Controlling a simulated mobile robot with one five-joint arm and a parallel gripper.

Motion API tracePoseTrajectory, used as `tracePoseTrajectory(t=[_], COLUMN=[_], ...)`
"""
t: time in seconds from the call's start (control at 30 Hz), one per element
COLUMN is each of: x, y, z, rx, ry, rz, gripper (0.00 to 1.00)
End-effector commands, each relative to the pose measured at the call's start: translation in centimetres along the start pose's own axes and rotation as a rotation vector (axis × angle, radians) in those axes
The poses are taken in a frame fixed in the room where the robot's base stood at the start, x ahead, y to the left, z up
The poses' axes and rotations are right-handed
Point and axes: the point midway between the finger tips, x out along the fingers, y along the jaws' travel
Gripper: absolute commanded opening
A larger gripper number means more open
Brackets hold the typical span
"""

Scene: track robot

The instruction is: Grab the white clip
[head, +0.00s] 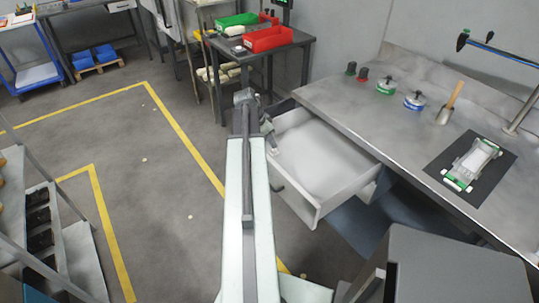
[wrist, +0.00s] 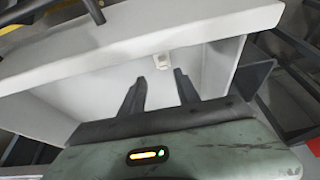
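A small whitish piece (wrist: 162,61), which looks like the white clip, lies in the open white drawer (wrist: 85,110) near its wall. My gripper (wrist: 169,72) is open, its two dark fingers apart and pointing toward the piece, with nothing seen between them. The piece appears just beyond the fingertips; the exact gap is hard to tell. In the head view my gripper (head: 271,138) is at the left side of the pulled-out drawer (head: 345,188). I cannot make out the clip there.
The drawer hangs below a grey workbench (head: 340,95). A dark table (head: 262,58) with red and green bins stands behind. Open floor lies left.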

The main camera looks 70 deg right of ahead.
Motion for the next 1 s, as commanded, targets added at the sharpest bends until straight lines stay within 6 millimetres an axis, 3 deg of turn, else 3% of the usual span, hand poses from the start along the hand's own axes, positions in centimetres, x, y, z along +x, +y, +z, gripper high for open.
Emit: tracePoseTrajectory(t=[0.1,0.27,0.57,0.8,0.83,0.97,1.0], x=[2.0,2.0,6.9,6.8,6.7,6.7,6.7], y=[-0.3,-0.4,-0.8,-0.8,-0.8,-0.8,-0.8], z=[0.5,0.6,0.6,0.3,0.3,0.3,0.4], rx=[-0.006,-0.010,-0.013,-0.014,-0.014,-0.015,-0.015], ry=[0.000,-0.001,-0.001,-0.001,-0.001,-0.001,-0.001], rz=[-0.002,-0.004,-0.005,-0.005,-0.006,-0.006,-0.006], gripper=[0.38,0.38,0.38,0.38,0.35,0.00,0.00])
